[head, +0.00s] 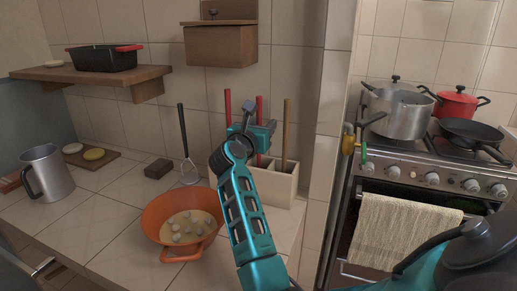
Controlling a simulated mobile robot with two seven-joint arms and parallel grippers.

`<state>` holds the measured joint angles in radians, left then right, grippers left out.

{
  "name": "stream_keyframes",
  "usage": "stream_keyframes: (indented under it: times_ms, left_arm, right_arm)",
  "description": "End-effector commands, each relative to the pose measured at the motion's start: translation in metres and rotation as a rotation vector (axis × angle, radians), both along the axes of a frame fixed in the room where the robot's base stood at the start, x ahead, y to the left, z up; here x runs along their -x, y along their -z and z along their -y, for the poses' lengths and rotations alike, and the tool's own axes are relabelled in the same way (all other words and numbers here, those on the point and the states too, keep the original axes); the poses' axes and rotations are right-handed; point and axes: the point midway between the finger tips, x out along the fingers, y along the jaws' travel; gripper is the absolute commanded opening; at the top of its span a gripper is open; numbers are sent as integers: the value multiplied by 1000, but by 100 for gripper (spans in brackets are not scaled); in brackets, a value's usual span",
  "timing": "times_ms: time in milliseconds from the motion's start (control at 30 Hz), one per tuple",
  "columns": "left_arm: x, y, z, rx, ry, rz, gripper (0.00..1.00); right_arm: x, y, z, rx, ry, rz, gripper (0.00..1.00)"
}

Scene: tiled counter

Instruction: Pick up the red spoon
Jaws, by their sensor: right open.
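Two upright red handles stand in a beige utensil holder (281,187) on the tiled counter, a left red handle (227,104) and a middle red handle (259,106). Their lower ends are hidden, so I cannot tell which belongs to the red spoon. My right gripper (262,128) is teal and dark, open, and over the holder at the height of the handles. It overlaps the middle red handle in the picture, and I cannot tell whether it touches it. My right arm hides part of the holder. My left gripper is out of view.
A wooden handle (286,128) also stands in the holder. An orange bowl (155,218) with pale round pieces sits in front. A metal jug (47,173) stands left. A wall box (221,46) hangs above; the stove (415,178) is right.

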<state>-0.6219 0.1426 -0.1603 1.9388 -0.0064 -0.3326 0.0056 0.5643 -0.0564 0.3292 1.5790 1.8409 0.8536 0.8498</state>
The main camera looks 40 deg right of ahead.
Motion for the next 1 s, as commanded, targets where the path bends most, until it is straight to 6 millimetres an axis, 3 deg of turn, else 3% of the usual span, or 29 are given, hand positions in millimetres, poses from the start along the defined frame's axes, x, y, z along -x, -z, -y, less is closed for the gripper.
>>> stream_keyframes:
  times_ms: [233,733,1000]
  left_arm:
    - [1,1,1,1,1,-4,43]
    - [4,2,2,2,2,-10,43]
    - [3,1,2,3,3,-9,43]
  right_arm:
    - [0,0,1,0,0,0,47]
    - [0,0,1,0,0,0,0]
    - [0,0,0,1,0,0,0]
